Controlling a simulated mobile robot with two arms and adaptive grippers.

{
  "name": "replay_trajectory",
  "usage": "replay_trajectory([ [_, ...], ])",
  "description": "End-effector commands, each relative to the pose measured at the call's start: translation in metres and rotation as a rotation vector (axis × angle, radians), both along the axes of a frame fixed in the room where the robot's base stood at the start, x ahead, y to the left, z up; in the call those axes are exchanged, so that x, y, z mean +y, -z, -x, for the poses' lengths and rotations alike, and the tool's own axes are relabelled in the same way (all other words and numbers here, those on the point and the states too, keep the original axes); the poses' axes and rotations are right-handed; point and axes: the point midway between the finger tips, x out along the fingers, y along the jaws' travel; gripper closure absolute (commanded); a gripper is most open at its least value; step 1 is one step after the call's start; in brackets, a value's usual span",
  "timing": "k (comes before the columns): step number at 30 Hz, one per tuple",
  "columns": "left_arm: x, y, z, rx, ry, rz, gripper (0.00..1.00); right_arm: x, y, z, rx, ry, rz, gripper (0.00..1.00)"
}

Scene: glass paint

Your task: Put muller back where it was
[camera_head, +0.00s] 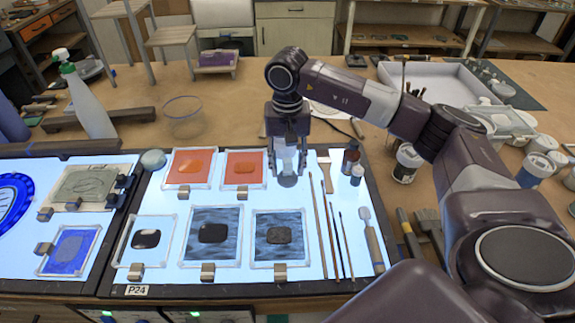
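The muller (287,179) looks like a pale, see-through glass piece with a rounded grey base. It is upright between the fingers of my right gripper (287,158), which points straight down and looks shut around its upper part. The muller is over the back of the lit panel (320,258), just right of the orange glass tiles. I cannot tell whether its base touches the panel. My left gripper is not in view.
Orange tiles (245,169) and dark-patterned tiles (279,237) lie left and in front of the muller. Thin brushes (333,235) lie to its right, with small bottles (351,158) behind them. A glass bowl (184,116) and spray bottle (88,102) stand back left.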

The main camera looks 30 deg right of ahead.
Motion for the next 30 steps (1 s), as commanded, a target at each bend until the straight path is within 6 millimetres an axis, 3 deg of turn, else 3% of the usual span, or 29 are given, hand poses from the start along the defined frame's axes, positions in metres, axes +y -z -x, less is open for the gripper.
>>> replay_trajectory([
  [7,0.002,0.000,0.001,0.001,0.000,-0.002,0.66,0.000,-0.001,0.000,0.001,0.000,0.000,0.63],
  [11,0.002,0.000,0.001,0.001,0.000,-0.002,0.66,0.000,-0.012,-0.001,-0.002,0.000,0.000,0.63],
  [24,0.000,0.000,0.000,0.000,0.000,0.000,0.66,0.000,-0.099,-0.001,-0.004,0.000,0.000,0.63],
  [30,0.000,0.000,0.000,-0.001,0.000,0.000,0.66,0.000,-0.117,0.000,0.000,0.000,0.000,0.63],
])
